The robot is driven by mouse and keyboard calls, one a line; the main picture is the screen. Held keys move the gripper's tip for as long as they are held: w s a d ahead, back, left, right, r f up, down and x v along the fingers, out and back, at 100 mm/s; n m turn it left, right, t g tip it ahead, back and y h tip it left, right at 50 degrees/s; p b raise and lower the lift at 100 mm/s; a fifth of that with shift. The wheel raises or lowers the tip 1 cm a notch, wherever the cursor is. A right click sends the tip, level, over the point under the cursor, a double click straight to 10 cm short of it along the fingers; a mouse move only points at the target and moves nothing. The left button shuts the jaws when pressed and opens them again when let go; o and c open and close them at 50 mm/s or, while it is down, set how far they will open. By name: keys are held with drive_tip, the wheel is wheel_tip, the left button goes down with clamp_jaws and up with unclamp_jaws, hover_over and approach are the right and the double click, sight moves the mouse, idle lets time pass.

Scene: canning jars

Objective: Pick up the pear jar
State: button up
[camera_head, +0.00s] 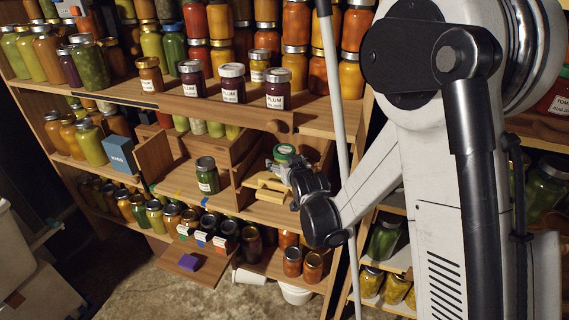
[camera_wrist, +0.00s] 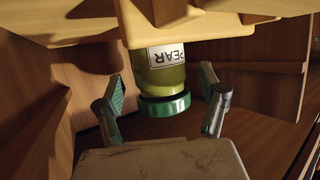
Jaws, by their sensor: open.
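The pear jar (camera_wrist: 166,75) has a green body, a green lid and a white label reading PEAR, upside down in the wrist view. My gripper (camera_wrist: 161,82) is open, with one green-padded finger on each side of the jar and visible gaps between. The lid is nearest the palm, apart from it. In the head view, the green lid of the jar (camera_head: 284,151) shows in a shelf compartment, with my gripper (camera_head: 284,172) close by. The jar's lower part is hidden there by the gripper and pale wooden pieces.
A pale yellow wooden piece (camera_wrist: 215,24) lies by the jar's base. Wooden panels flank the compartment. Another green jar (camera_head: 207,176) stands left on the same shelf. Plum jars (camera_head: 231,83) line the shelf above. A pale pole (camera_head: 339,120) stands close to my arm.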

drive_tip(key=shift+x, duration=1.1)
drive_tip(key=shift+c, duration=0.5)
drive_tip(key=c, duration=1.6)
drive_tip(key=shift+o, duration=0.2)
drive_tip(key=shift+r, duration=0.15)
